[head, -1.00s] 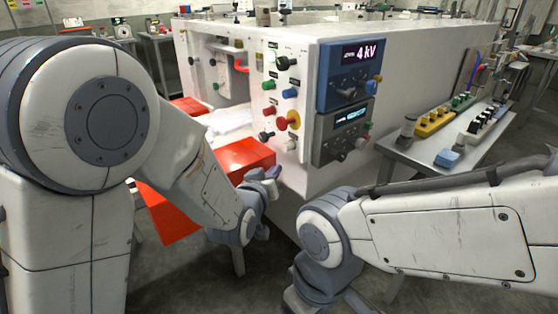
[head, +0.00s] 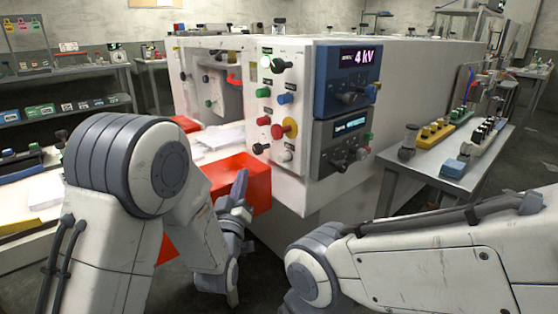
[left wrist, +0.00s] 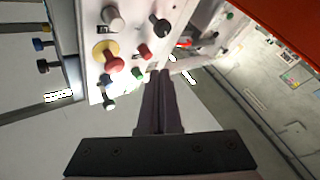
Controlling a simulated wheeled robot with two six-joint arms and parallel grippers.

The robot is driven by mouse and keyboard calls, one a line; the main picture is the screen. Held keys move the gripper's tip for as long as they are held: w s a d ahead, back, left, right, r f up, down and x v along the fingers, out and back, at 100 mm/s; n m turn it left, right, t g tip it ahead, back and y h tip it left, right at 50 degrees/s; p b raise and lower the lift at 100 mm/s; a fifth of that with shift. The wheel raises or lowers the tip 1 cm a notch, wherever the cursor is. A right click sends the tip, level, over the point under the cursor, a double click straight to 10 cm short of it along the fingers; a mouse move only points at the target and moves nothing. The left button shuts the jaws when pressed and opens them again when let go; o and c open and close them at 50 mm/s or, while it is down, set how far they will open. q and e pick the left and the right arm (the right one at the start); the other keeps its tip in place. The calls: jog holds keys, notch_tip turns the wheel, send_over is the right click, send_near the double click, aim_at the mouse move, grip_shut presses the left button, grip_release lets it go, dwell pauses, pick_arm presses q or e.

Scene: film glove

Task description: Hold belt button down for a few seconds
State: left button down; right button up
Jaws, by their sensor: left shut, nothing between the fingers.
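The control panel (head: 275,112) on the near end of the white machine carries several coloured buttons and knobs. I cannot read which is the belt button. There is a lit pale green button (head: 266,62), a green button (head: 264,92), a blue button (head: 285,99), a red button (head: 264,121) and a red mushroom button (head: 286,130) on yellow. My left gripper (head: 240,184) is shut and empty, pointing up below the panel, apart from it. In the left wrist view its fingers (left wrist: 158,85) point toward the panel, upside down there, with the red mushroom button (left wrist: 106,57) at left. My right gripper is out of view.
A red box-like part (head: 243,178) juts out below the panel, close behind my left gripper. Blue and grey display units (head: 345,80) adjoin the panel on the right. A side table (head: 425,168) with small parts stands at right.

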aim_at(285, 157)
pick_arm(q)
jog(key=w+d+p, duration=0.1)
jog(key=w+d, duration=0.4)
jog(key=d, duration=0.2)
dwell(0.3)
dwell(1.9)
jog(key=shift+w+d, duration=0.25)
jog(key=shift+d, duration=0.1)
jog(key=shift+w+d+b, duration=0.25)
jog(key=shift+d+b, duration=0.1)
jog(key=shift+b, duration=0.1)
dwell(3.6)
jog(key=shift+s+a+b, duration=0.3)
jog(key=shift+s+a, duration=0.2)
jog(key=shift+a, duration=0.2)
